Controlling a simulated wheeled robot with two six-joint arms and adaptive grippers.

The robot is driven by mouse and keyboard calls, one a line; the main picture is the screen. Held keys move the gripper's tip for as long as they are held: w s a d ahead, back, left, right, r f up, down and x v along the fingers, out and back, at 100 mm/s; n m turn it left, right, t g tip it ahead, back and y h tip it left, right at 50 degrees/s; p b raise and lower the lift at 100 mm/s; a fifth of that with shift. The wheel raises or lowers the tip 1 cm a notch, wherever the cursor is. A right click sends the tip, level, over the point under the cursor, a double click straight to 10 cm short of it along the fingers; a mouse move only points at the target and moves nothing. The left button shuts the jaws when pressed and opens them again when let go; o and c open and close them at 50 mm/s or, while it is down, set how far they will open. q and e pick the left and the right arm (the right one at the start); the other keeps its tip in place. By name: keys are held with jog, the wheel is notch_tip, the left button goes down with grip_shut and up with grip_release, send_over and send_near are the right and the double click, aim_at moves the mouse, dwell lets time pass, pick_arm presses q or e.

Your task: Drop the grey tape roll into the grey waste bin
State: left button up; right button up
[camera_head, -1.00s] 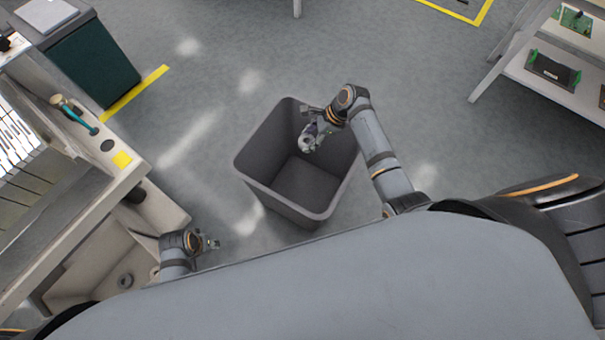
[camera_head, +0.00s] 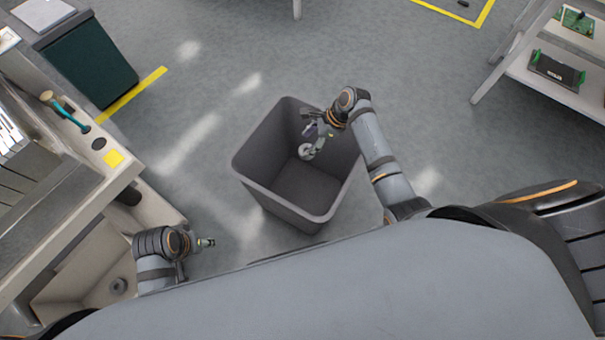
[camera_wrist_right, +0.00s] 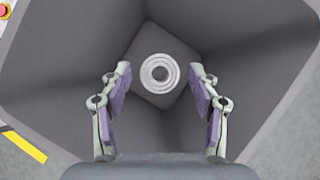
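The grey waste bin (camera_head: 262,196) stands on the floor in the middle of the head view, open at the top. The grey tape roll (camera_head: 306,152) is over the inside of the bin, just below my right gripper (camera_head: 313,136). In the right wrist view the roll (camera_wrist_right: 160,73) shows beyond the spread fingertips, touching neither, with the bin's inner walls around it. My right gripper (camera_wrist_right: 160,88) is open. My left gripper (camera_head: 209,242) is low at the left, apart from the bin; its fingers are too small to read.
A light workbench (camera_head: 125,172) with a teal-handled tool (camera_head: 70,115) stands at the left. A dark green cabinet (camera_head: 92,65) is behind it. A shelf trolley (camera_head: 545,85) is at the upper right. The floor around the bin's far side is clear.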

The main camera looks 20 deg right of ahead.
jog(key=shift+o, duration=1)
jog(key=v, duration=1.2)
